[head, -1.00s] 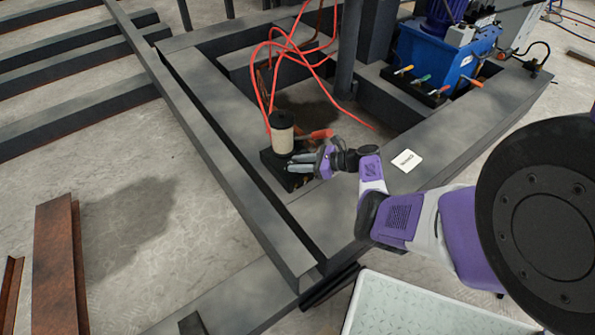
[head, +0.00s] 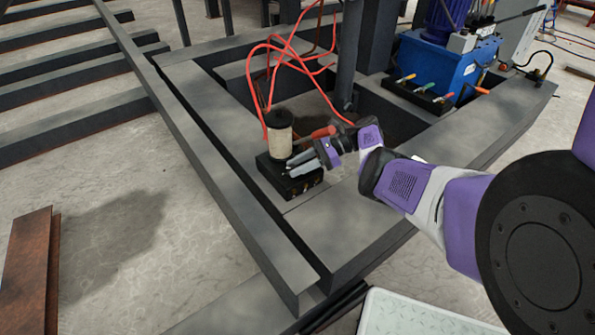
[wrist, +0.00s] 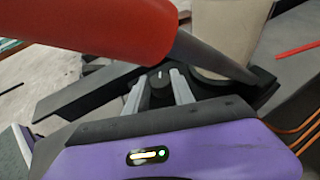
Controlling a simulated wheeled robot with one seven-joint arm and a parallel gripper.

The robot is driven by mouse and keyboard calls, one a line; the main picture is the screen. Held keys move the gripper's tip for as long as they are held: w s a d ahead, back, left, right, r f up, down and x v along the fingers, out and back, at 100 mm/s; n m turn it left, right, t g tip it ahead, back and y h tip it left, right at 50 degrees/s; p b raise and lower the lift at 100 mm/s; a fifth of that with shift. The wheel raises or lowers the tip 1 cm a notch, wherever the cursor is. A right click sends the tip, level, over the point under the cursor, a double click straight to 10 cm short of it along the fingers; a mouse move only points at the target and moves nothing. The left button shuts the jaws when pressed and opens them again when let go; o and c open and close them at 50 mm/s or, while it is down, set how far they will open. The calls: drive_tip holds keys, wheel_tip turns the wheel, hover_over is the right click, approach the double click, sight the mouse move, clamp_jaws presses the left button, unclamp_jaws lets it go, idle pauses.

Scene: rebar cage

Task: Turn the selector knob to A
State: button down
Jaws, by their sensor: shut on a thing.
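A black box (head: 263,168) sits on the dark steel beam, with a cream cylinder with a dark top (head: 279,140) standing on it. A red-handled lever (head: 318,133) reaches out from it; its red grip crosses the top left of the wrist view (wrist: 95,28). My gripper (head: 298,165) is at the top of the box. In the wrist view its two grey fingers (wrist: 158,92) stand on either side of a small dark selector knob (wrist: 160,86) with a white mark, and are shut on it. The position letters cannot be read. In the head view the fingers hide the knob.
Orange hoses (head: 290,62) loop behind the box. A blue hydraulic unit (head: 440,62) with coloured handles stands at the back right. A dark steel beam (head: 215,165) runs diagonally in front of the box. Open concrete floor (head: 130,225) lies to the left.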

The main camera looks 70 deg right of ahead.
drive_tip(key=shift+w, duration=0.1)
idle(0.3)
drive_tip(key=c, duration=1.1)
unclamp_jaws()
drive_tip(key=v, duration=0.7)
drive_tip(key=shift+s+d+r, duration=0.2)
drive_tip(key=shift+s, duration=0.1)
